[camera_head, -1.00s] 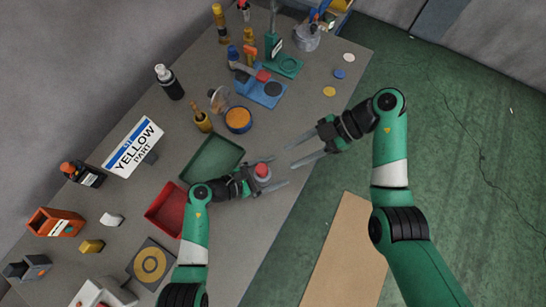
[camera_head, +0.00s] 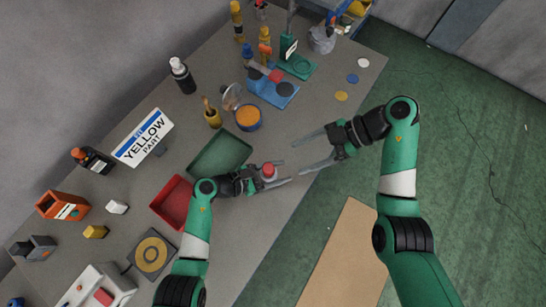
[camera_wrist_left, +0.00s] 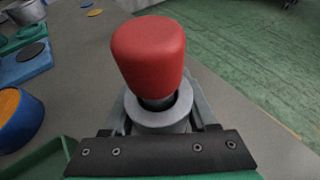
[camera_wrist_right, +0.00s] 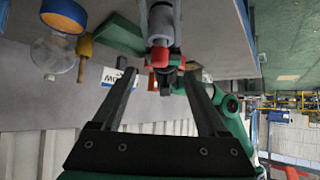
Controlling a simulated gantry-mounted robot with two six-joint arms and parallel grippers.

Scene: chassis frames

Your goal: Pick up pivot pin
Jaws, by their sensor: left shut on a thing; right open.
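The pivot pin, as I take it, is the part with a red rounded knob (camera_head: 269,170) and a grey collar. My left gripper (camera_head: 280,177) is shut on it beside the green tray, near the table's front edge. In the left wrist view the red knob (camera_wrist_left: 149,55) stands up above the grey collar, between the fingers; its lower end is hidden. My right gripper (camera_head: 304,157) is open and empty, to the right of the pin, its fingers pointing at it. In the right wrist view the pin's grey body (camera_wrist_right: 160,22) is beyond the open fingers.
A green tray (camera_head: 247,150) and a red tray (camera_head: 158,207) lie beside the left gripper. A blue-and-orange round container (camera_head: 248,118), a blue fixture (camera_head: 262,84) and a "YELLOW PART" sign (camera_head: 143,138) stand further back.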

